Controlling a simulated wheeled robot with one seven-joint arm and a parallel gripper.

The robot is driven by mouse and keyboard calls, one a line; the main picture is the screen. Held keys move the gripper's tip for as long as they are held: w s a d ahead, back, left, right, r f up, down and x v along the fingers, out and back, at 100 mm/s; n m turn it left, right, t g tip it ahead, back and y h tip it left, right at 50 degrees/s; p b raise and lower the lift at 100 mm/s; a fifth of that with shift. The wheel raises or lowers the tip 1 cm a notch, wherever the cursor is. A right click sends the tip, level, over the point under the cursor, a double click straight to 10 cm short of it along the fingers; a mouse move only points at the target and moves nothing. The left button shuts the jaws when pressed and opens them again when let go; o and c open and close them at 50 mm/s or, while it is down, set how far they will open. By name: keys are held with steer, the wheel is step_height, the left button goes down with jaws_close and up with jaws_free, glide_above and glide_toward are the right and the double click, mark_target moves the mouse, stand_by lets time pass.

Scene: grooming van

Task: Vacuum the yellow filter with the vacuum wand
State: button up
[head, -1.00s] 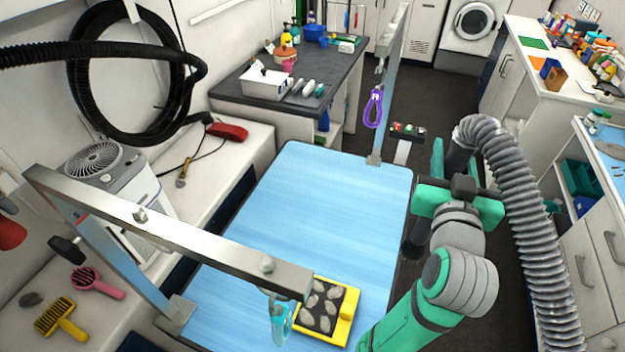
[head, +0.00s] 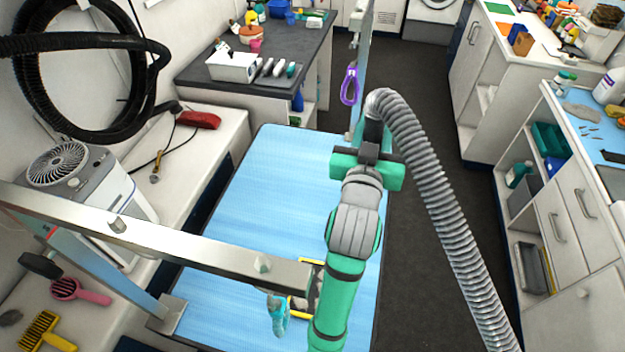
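The yellow filter (head: 293,308) lies on the blue grooming table in the head view. It has a yellow frame and a dark face, and is largely hidden by the metal bar and my arm. Earlier, grey clumps showed on its face. My gripper (head: 372,135), with green parts, is over the table's right side, beyond the filter and apart from it. It appears shut on the black vacuum wand (head: 374,128), whose upper part joins the grey ribbed hose (head: 425,170). The wand's lower end is hidden behind my gripper and arm.
The metal bar (head: 170,242) crosses above the near end of the blue table (head: 265,190); a teal loop (head: 278,315) hangs from it near the filter. A post with a purple loop (head: 349,86) stands at the table's far end. The table's middle is clear.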

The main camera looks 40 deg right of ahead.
steer(key=f+g+h, duration=0.1)
steer(key=a+f+m+g+h, duration=0.1)
steer(key=a+f+m+g, duration=0.1)
steer(key=g, duration=0.1)
steer(key=shift+w+a+f+h, duration=0.1)
steer(key=shift+w+a+h, duration=0.15)
steer(key=shift+w+h, duration=0.15)
steer(key=s+a+r+m+g+h, duration=0.1)
steer(key=s+a+r+m+g, duration=0.15)
steer(key=a+g, duration=0.45)
steer(key=s+a+r+m+g, duration=0.1)
steer(key=s+a+m+g, duration=0.25)
steer(key=a, duration=0.65)
steer(key=shift+n+g, duration=0.3)
steer(key=shift+g, duration=0.05)
steer(key=shift+d+f, duration=0.2)
steer(key=shift+f, duration=2.6)
steer(key=shift+d, duration=0.1)
steer(key=shift+w+d+r, duration=0.1)
steer(key=shift+w+d, duration=1.2)
steer(key=shift+d, duration=0.2)
steer(key=shift+w+d, duration=0.1)
